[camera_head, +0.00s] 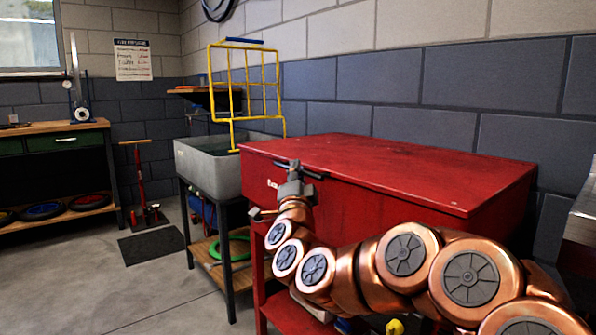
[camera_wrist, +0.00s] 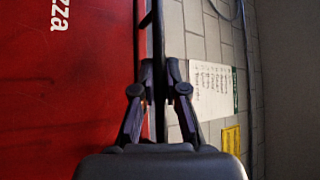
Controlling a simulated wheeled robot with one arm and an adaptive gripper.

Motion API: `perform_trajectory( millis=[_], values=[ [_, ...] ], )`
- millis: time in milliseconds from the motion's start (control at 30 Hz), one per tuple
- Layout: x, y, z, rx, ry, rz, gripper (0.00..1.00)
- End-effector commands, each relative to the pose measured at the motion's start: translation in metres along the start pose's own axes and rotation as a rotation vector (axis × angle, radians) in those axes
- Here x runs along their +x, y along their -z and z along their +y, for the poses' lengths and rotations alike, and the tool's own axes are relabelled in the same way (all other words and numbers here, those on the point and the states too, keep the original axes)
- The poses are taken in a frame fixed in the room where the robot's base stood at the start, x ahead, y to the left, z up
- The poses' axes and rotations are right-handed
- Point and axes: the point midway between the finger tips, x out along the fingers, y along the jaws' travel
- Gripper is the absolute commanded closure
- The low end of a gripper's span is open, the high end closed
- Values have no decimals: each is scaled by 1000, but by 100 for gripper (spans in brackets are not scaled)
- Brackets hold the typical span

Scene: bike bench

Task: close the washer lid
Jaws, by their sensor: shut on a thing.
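The red washer (camera_head: 256,185) stands at the centre of the head view, with a broad red lid (camera_head: 400,165) on top that looks nearly flat. I cannot tell whether a gap is left under the lid. A dark bar handle (camera_head: 316,175) runs along its front left edge. My gripper (camera_head: 292,170) is at this handle, shut on it. In the wrist view the dark bar (camera_wrist: 159,30) passes between my fingertips (camera_wrist: 160,80), with the red face (camera_wrist: 70,80) and white lettering to the left.
A grey sink (camera_head: 200,168) with a yellow rack (camera_head: 243,85) stands left of the washer. A green-drawer bench (camera_head: 50,128) and a red floor pump (camera_head: 140,180) are farther left. A block wall (camera_head: 420,80) is close behind the washer.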

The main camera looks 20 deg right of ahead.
Motion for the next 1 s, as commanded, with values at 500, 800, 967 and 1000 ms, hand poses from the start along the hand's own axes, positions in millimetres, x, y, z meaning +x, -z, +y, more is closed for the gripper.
perform_trajectory(
  millis=[500,800,967,1000],
  values=[
    [-3,-7,10,2,-21,-13,63],
    [-3,-6,6,3,-15,-9,63],
    [-10,-6,5,3,-13,-11,63],
    [-13,-6,5,3,-14,-12,63]
  ],
)
